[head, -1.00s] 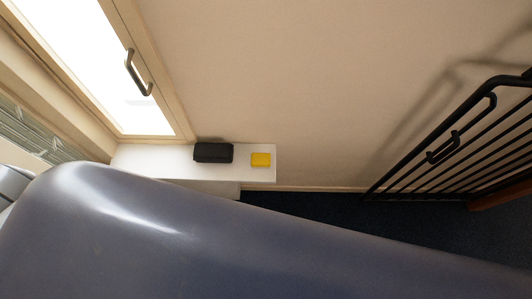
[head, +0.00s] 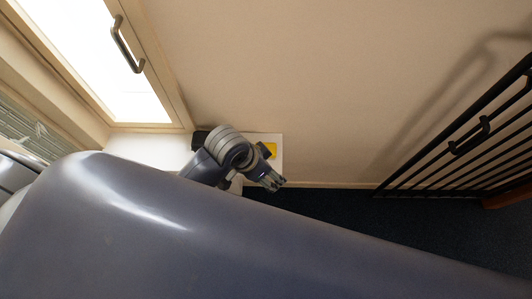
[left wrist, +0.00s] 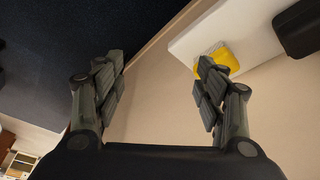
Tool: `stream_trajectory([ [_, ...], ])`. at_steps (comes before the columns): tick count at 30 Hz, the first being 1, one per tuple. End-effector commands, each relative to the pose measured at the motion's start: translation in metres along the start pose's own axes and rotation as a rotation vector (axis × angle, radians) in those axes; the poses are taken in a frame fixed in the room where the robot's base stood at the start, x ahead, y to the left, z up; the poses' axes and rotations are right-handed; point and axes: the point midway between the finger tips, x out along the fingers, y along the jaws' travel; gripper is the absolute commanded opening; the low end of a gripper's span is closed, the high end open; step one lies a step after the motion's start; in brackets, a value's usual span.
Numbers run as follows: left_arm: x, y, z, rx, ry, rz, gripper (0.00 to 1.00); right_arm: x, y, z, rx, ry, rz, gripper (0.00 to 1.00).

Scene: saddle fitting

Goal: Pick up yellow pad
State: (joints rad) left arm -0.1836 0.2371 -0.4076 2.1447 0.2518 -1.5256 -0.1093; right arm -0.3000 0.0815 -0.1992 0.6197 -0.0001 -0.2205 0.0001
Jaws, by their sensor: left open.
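The yellow pad (head: 271,149) lies on a white ledge (head: 150,149) against the wall; in the head view my left arm covers part of it. In the left wrist view the yellow pad (left wrist: 222,60) shows just beyond the right fingertip, which hides part of it. My left gripper (head: 272,183) is open and empty, apart from the pad, at the ledge's front edge above the dark floor. Its two fingers stand wide apart in the left wrist view (left wrist: 160,75). My right gripper is not in view.
A black box (left wrist: 300,28) sits on the ledge beside the pad; my arm mostly hides it in the head view. A window with a handle (head: 127,45) is at the left. A black railing (head: 460,145) stands at the right. The dark floor (head: 330,205) looks clear.

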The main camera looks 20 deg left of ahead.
Motion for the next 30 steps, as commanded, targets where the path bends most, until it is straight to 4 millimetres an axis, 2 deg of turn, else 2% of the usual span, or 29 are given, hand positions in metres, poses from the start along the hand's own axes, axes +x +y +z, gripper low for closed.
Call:
stream_trajectory([
  [1,0.001,0.003,-0.013,0.065,0.001,0.014,0.65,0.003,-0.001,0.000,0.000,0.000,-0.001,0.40],
  [3,0.003,0.009,-0.026,0.156,-0.010,0.040,0.65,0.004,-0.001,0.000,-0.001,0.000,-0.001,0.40],
  [7,0.009,0.011,-0.044,0.321,-0.054,0.075,0.65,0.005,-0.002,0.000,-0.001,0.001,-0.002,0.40],
  [10,0.015,0.003,-0.052,0.433,-0.105,0.087,0.65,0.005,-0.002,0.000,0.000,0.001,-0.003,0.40],
  [15,0.022,-0.028,-0.060,0.574,-0.214,0.086,0.65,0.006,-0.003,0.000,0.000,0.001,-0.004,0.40],
  [22,0.019,-0.078,-0.064,0.654,-0.335,0.065,0.65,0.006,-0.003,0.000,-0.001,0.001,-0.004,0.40],
  [26,0.017,-0.091,-0.064,0.666,-0.365,0.061,0.65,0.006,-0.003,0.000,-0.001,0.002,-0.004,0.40],
  [30,0.031,-0.094,-0.058,0.666,-0.373,0.063,0.65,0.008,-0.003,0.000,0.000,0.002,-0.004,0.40],
])
